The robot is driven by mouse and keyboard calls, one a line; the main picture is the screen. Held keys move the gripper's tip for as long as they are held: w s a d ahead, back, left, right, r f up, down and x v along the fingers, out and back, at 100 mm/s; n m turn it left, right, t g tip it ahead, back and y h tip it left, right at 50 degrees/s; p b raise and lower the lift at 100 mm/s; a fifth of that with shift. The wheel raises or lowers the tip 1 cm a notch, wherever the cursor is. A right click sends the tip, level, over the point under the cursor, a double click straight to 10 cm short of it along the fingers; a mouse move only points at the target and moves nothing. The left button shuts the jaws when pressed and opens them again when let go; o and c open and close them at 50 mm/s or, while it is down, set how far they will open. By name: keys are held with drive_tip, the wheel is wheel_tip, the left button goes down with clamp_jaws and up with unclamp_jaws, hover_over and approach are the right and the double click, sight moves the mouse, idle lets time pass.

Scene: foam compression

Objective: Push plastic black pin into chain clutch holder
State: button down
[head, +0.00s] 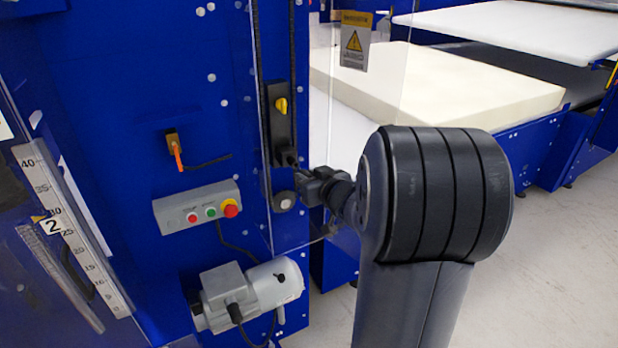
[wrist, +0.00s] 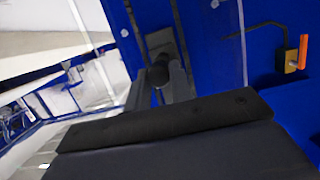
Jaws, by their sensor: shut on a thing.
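My gripper (head: 297,172) reaches in from the right to the front of the blue machine, just below a tall black housing with a yellow knob (head: 281,105). In the wrist view my gripper (wrist: 160,82) is shut on a dark rounded piece, which looks like the black pin (wrist: 158,73). Behind the pin is a dark plate (wrist: 160,42) on the blue panel, which may be the chain clutch holder. I cannot tell whether the pin touches it or sits in it. The fingers and my wrist hide part of the pin.
A grey button box (head: 197,207) and a motor (head: 250,293) are on the panel to the left and below. An orange-handled lever (head: 175,152) is farther left; its handle shows in the wrist view (wrist: 303,50).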

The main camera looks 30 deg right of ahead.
drive_tip(key=shift+w+p, duration=0.45)
drive_tip(key=shift+w, duration=1.25)
idle(0.6)
drive_tip(key=c, duration=1.2)
unclamp_jaws()
drive_tip(key=shift+o, duration=0.2)
drive_tip(key=shift+s, duration=0.2)
drive_tip(key=shift+s+p, duration=0.4)
drive_tip(key=shift+s, duration=2.45)
approach(308, 174)
drive_tip(key=s, duration=0.4)
drive_tip(key=shift+f+p, duration=0.2)
drive_tip(key=shift+p, duration=0.1)
